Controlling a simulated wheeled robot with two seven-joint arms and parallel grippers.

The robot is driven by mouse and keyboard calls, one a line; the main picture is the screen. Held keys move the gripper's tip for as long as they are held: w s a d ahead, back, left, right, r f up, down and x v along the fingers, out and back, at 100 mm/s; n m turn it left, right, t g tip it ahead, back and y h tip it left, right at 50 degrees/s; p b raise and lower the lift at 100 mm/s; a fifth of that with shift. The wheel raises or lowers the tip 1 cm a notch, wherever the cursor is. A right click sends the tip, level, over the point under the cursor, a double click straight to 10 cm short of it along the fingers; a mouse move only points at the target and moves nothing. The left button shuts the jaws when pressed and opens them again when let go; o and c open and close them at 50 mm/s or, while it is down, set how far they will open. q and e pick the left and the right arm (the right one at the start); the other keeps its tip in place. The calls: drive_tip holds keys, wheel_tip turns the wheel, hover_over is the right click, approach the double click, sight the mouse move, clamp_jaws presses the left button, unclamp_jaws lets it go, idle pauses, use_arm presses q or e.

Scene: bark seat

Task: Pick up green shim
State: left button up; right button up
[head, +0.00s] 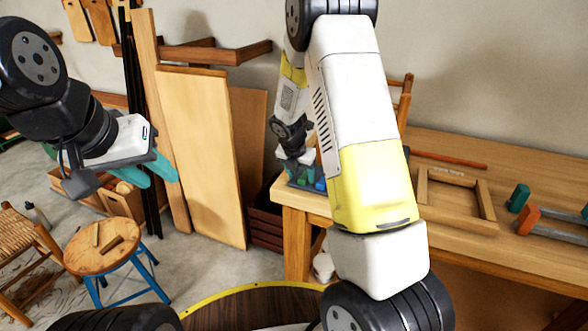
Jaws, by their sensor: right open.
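I cannot make out the green shim for certain. Small blue and green pieces show in a dark tray (306,186) at the bench's near left corner, too small and too covered to tell apart. My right gripper (308,178) is open at this tray, far off and partly hidden behind my own white and yellow arm link. I cannot tell whether its fingers touch any piece. My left gripper (150,178) hangs at the left with its teal fingers pointing down and right, away from the bench. Nothing shows between them, but their gap is unclear.
The wooden bench (462,240) runs along the right, with a wooden frame (455,196) and an orange-and-green clamp (526,219) on it. Wooden boards (205,150) lean on the wall. A round stool (104,246) with wood pieces stands at the lower left.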

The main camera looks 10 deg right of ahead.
drive_tip(key=shift+w+d+f, duration=0.1)
drive_tip(key=shift+w+f, duration=0.1)
drive_tip(key=shift+f, duration=0.4)
clamp_jaws()
